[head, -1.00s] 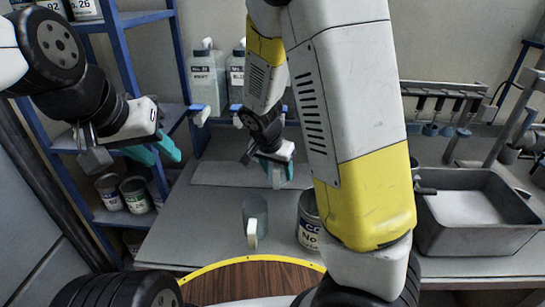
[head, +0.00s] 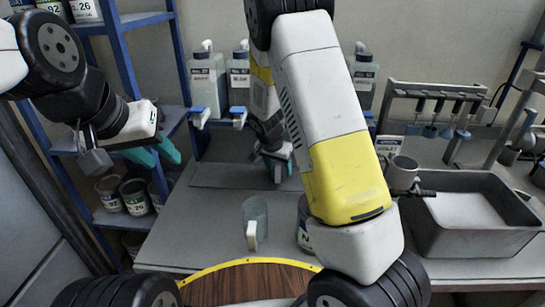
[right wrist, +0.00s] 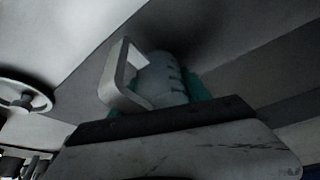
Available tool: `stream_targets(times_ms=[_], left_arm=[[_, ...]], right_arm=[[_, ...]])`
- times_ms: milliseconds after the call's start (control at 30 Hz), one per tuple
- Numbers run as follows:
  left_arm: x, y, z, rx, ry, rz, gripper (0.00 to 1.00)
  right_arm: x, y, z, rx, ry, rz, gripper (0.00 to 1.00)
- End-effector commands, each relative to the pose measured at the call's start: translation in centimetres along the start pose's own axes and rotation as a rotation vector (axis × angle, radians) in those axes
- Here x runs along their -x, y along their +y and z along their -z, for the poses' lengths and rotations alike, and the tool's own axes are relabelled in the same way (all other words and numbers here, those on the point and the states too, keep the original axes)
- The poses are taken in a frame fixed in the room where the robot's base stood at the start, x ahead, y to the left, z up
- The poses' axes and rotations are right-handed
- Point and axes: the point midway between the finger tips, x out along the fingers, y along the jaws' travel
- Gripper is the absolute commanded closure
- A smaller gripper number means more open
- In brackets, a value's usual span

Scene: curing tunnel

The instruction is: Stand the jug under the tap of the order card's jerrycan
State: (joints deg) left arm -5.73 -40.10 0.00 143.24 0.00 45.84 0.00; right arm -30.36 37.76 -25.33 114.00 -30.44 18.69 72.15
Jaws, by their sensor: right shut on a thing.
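A jug with a pale handle and marked body (right wrist: 163,78) is between the teal fingers of my right gripper (right wrist: 165,92), which is shut on it in the right wrist view. In the head view my right gripper (head: 276,160) is low over the back of the bench, partly behind my arm; the held jug is hard to make out there. Jerrycans with blue taps stand behind: a left one (head: 207,82), a middle one (head: 239,78) and a right one (head: 365,78). Their labels are too small to read. My left gripper (head: 153,153) is open and empty. I see no order card.
Another clear jug with a white handle (head: 255,216) stands on the front of the bench. A labelled can (head: 304,238) is beside it, partly hidden. A grey basin (head: 480,235) and a cup (head: 403,172) are at right. Shelves with cans (head: 134,197) stand left.

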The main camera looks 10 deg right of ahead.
Motion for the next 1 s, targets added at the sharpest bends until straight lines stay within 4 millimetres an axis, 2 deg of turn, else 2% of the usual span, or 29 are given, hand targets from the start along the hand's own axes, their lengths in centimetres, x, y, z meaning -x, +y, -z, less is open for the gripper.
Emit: stream_targets(times_ms=[167, 200, 300, 633, 767, 1000], left_arm=[[0.0, 0.0, 0.0, 0.0, 0.0, 0.0, 0.64], [0.0, 0.0, 0.0, 0.0, 0.0, 0.0, 0.64], [0.0, 0.0, 0.0, 0.0, 0.0, 0.0, 0.64], [0.0, 0.0, 0.0, 0.0, 0.0, 0.0, 0.64], [0.0, 0.0, 0.0, 0.0, 0.0, 0.0, 0.64], [0.0, 0.0, 0.0, 0.0, 0.0, 0.0, 0.64]], right_arm=[[-0.3, 0.0, -0.1, 0.0, 0.0, 0.0, 0.86], [-0.2, 0.0, -0.1, 0.0, 0.0, 0.0, 0.39], [-0.2, 0.0, -0.1, 0.0, 0.0, 0.0, 0.23], [-0.1, 0.0, -0.1, -0.001, 0.0, 0.001, 0.23], [1.2, -0.1, 0.0, 0.0, 0.002, 0.004, 0.23], [3.0, -0.1, -4.2, 0.007, 0.0, 0.001, 0.23]])
